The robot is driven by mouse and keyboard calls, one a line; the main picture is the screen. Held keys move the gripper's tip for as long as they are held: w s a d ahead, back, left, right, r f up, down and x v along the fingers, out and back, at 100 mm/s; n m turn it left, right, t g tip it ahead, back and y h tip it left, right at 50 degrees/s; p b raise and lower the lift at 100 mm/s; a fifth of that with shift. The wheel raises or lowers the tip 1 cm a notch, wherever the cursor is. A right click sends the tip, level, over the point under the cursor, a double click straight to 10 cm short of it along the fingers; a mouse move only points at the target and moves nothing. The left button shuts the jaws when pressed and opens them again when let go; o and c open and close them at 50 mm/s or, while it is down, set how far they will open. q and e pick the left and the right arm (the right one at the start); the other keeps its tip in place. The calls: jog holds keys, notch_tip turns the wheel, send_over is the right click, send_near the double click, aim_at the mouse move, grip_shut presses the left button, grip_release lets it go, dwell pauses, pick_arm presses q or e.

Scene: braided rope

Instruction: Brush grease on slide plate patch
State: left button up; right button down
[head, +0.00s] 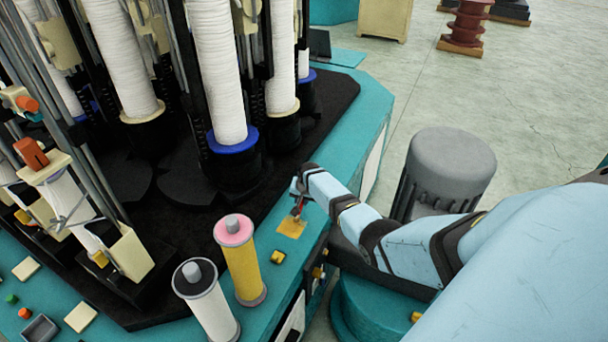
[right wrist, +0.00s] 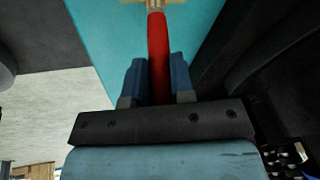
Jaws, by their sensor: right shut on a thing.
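The slide plate patch (head: 291,227) is a small yellow-orange square on the teal machine deck, right of the yellow spool. My right gripper (head: 298,190) is just above the patch. In the right wrist view my right gripper (right wrist: 159,82) is shut on the red handle of a brush (right wrist: 158,45). The brush's pale head end (right wrist: 152,3) is cut off at the top of that view. In the head view the brush (head: 297,207) points down at the patch; I cannot tell whether its tip touches. My left gripper is not in view.
A yellow spool with a pink top (head: 241,262) and a white spool (head: 207,303) stand left of the patch. Tall white rope columns (head: 217,70) rise behind. A grey motor (head: 446,170) stands right of the machine. A small yellow block (head: 278,257) lies near the deck edge.

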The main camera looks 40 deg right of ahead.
jog(key=shift+w+f, duration=0.1)
jog(key=shift+w+a+f+b, duration=0.1)
jog(key=shift+w+a+b, duration=0.2)
jog(key=shift+w+b, duration=0.35)
jog(key=shift+w+a+b, duration=0.25)
jog(key=shift+w+b, duration=0.2)
jog(key=shift+w, duration=0.1)
jog(key=shift+w+a+b, duration=0.2)
jog(key=shift+w+b, duration=0.2)
jog(key=shift+w, duration=0.1)
jog(key=shift+r, duration=0.2)
jog(key=s+p, duration=0.1)
jog(key=s+d+p, duration=0.1)
jog(key=s+p, duration=0.1)
jog(key=p, duration=0.1)
jog(key=shift+s+d+r, duration=0.1)
jog(key=shift+s+d, duration=0.15)
jog(key=shift+s, duration=0.15)
